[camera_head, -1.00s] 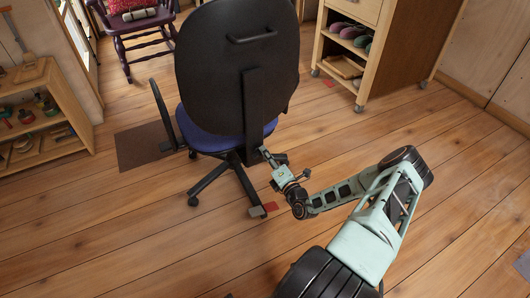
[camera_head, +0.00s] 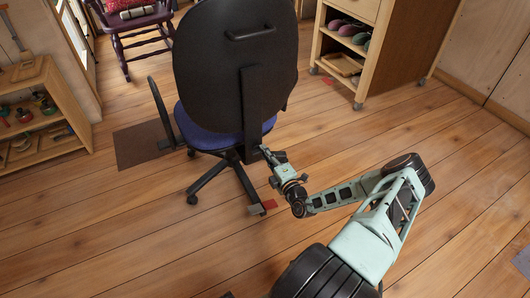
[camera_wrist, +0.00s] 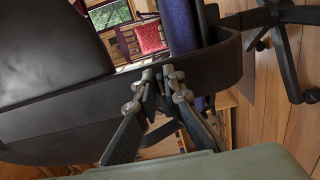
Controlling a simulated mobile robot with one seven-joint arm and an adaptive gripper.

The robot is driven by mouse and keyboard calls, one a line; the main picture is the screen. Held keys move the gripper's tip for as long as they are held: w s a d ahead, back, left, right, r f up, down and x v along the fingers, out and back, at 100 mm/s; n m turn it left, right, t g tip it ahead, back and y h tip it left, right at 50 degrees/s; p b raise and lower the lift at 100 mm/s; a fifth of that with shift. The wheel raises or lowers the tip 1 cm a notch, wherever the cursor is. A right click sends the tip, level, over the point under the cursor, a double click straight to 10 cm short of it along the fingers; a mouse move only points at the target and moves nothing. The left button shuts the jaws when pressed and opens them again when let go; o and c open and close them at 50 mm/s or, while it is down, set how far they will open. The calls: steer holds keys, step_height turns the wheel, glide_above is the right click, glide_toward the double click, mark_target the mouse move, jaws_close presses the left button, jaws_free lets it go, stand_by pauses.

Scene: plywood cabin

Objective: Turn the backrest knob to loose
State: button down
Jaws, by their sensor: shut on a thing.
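The office chair has a black backrest (camera_head: 235,75), seen from behind, and a dark blue seat (camera_head: 215,138). A black upright support (camera_head: 252,100) joins the backrest to the seat area. My gripper (camera_head: 264,150) is at the lower right side of this support. In the wrist view my gripper (camera_wrist: 165,74) has its fingertips close together in front of the black curved support (camera_wrist: 85,100). It is shut on the backrest knob, which the fingers hide. The knob's loose or tight setting cannot be read.
A wooden shelf unit with small items (camera_head: 40,110) stands at the left. A purple rocking chair (camera_head: 135,35) is behind the chair, and a wheeled wooden cabinet (camera_head: 400,50) is at the upper right. The floor at the right is clear.

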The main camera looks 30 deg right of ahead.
steer(key=c, duration=2)
jaws_free()
steer(key=shift+c, duration=0.2)
steer(key=shift+s, duration=0.15)
steer(key=s, duration=0.7)
steer(key=shift+s, duration=0.15)
steer(key=shift+d, duration=0.1)
